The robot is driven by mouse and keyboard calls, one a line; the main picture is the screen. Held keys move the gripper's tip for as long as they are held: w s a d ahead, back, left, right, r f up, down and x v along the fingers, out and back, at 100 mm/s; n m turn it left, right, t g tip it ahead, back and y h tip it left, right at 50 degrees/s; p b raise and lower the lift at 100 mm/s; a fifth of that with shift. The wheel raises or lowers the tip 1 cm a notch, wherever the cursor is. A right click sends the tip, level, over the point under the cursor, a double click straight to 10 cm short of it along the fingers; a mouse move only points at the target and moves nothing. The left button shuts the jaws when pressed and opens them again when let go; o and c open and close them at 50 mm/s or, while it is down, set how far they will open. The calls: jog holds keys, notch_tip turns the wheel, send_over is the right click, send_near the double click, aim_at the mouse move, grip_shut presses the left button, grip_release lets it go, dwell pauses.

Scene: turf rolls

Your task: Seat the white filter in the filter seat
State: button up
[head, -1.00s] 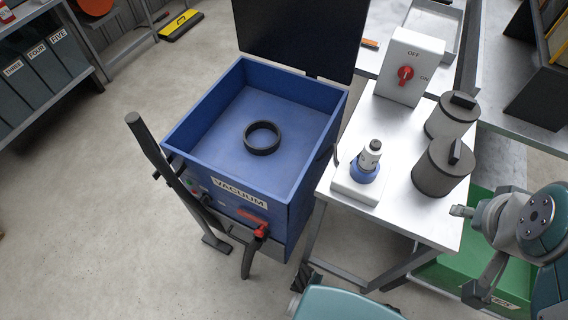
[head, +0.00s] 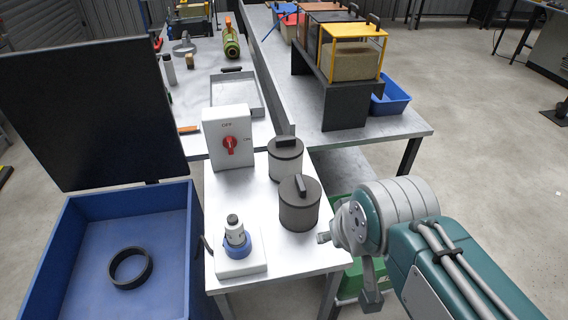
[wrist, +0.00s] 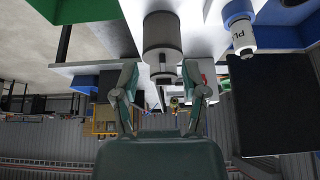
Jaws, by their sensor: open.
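The filter seat is a black ring (head: 130,282) on the floor of the blue vacuum box (head: 62,252). My gripper (head: 347,268) is open and empty, right of the grey filter in the head view. In the wrist view my gripper (wrist: 160,72) has its fingers apart, with a grey-looking cylinder (wrist: 162,33) beyond them; I cannot tell which filter that is.
A white bottle with a blue collar (head: 236,238) stands on a white block left of the filters. A switch box (head: 228,138) with a red knob stands behind. The vacuum's black lid (head: 90,115) is raised. A green bin (head: 350,282) is below the table.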

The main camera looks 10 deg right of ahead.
jog(key=o, duration=0.4)
jog(key=shift+c, duration=0.2)
jog(key=shift+o, duration=1.2)
jog(key=shift+w+r, duration=0.25)
jog(key=shift+w, duration=0.05)
jog(key=w+r+g, duration=0.1)
jog(key=w+r, duration=0.4)
jog(key=w, duration=0.4)
jog(key=g, duration=0.3)
send_over(285, 138)
jog(key=s, duration=0.2)
notch_tip(285, 138, down, 6)
jog(key=f, duration=0.3)
jog(key=w+f, duration=0.1)
jog(key=f, duration=0.1)
jog(key=shift+a+f, duration=0.1)
jog(key=shift+f, duration=0.2)
jog(key=shift+w+f, duration=0.25)
jog(key=shift+f, duration=1.1)
jog(key=shift+w+f, duration=0.25)
jog(key=shift+f, duration=1.05)
